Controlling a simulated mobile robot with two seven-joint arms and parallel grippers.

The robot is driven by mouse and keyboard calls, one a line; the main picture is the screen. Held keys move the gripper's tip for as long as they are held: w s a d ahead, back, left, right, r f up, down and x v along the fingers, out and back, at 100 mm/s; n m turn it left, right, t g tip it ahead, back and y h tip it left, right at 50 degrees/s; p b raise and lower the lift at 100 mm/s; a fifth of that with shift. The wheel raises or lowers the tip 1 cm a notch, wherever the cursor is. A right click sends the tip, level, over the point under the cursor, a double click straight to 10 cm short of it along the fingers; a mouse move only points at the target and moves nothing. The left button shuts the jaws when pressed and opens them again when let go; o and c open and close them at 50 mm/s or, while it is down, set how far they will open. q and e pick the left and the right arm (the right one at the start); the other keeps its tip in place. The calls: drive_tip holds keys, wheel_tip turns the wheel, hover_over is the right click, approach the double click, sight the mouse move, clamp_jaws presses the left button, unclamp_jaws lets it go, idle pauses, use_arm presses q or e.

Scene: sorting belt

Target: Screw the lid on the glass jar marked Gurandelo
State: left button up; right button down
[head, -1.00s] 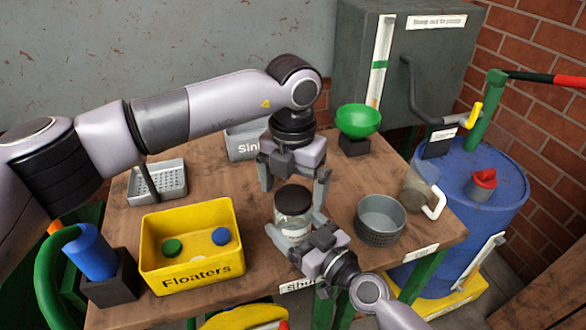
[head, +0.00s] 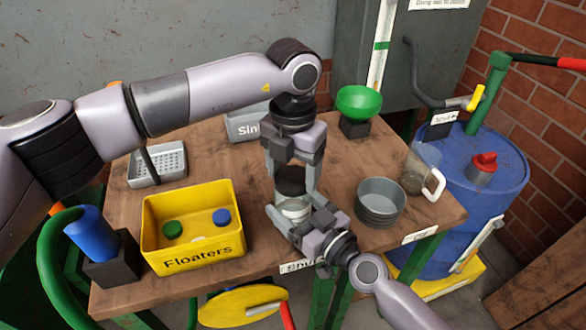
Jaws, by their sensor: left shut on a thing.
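The glass jar (head: 295,210) stands near the front edge of the wooden table, and no name can be read on it. The dark round lid (head: 291,181) sits at the jar's mouth; I cannot tell how far it is screwed on. My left gripper (head: 292,186) points down from above, shut on the lid with a finger on either side. My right gripper (head: 294,222) comes from the front right, its fingers on both sides of the jar's lower part, shut on it. The fingers hide part of the jar.
A grey round dish (head: 380,202) and a clear mug (head: 418,175) are on the right. A green bowl (head: 359,102) and a grey bin (head: 243,126) stand behind.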

use_arm(q)
drive_tip(key=m, duration=0.8)
drive_tip(key=o, duration=1.2)
drive_tip(key=shift+c, duration=0.2)
drive_tip(key=shift+r, duration=0.1)
wheel_tip(320, 180, up, 4)
drive_tip(key=shift+r, duration=0.15)
drive_tip(key=shift+o, duration=0.2)
drive_tip(key=shift+r+n, duration=1.75)
drive_tip(key=shift+n, duration=0.25)
